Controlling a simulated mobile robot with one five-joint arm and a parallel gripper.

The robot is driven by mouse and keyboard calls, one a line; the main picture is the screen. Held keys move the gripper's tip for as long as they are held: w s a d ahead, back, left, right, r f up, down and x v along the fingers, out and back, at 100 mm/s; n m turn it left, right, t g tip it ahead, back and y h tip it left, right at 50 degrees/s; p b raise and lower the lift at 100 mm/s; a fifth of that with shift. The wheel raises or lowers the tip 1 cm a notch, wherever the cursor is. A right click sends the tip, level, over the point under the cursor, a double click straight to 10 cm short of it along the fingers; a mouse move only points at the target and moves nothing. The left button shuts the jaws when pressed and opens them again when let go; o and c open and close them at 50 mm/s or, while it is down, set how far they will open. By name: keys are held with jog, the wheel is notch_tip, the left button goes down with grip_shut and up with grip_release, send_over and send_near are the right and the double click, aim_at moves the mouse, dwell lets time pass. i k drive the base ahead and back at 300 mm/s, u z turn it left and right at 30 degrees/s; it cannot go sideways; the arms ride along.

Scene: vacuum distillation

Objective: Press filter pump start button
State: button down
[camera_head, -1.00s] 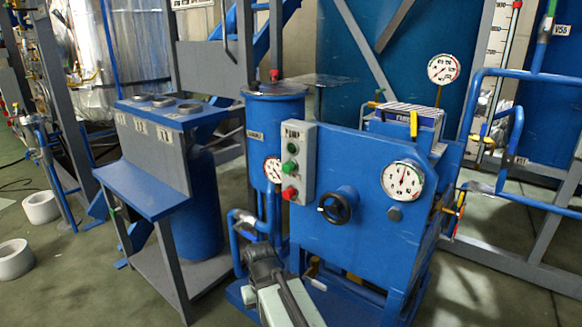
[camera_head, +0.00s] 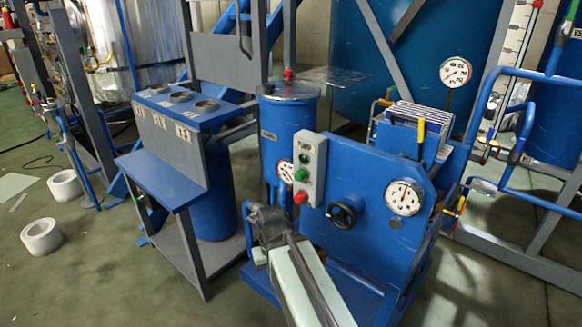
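The grey pump control box (camera_head: 315,165) stands upright on the left edge of the blue filter pump unit (camera_head: 372,235). It carries a label at its top, a dark green part (camera_head: 306,156), a bright green button (camera_head: 301,174) below that and a red button (camera_head: 300,197) at the bottom. My arm reaches up from the bottom edge. Its dark end with my gripper (camera_head: 265,220) appears just left of and below the red button. I see a gap in the picture between them, but the depth is unclear. The fingers cannot be made out.
A black handwheel (camera_head: 346,211) and a round gauge (camera_head: 404,197) sit on the blue panel. A blue stand with several round openings (camera_head: 180,97) is on the left. White rolls (camera_head: 41,237) lie on the floor. Blue pipe rails (camera_head: 500,190) stand on the right.

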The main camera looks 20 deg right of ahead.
aim_at(299, 176)
jog(key=u, duration=1.5)
jog(key=k, duration=1.2)
jog(key=u, duration=0.55)
jog(key=i, duration=1)
jog(key=u, duration=0.05)
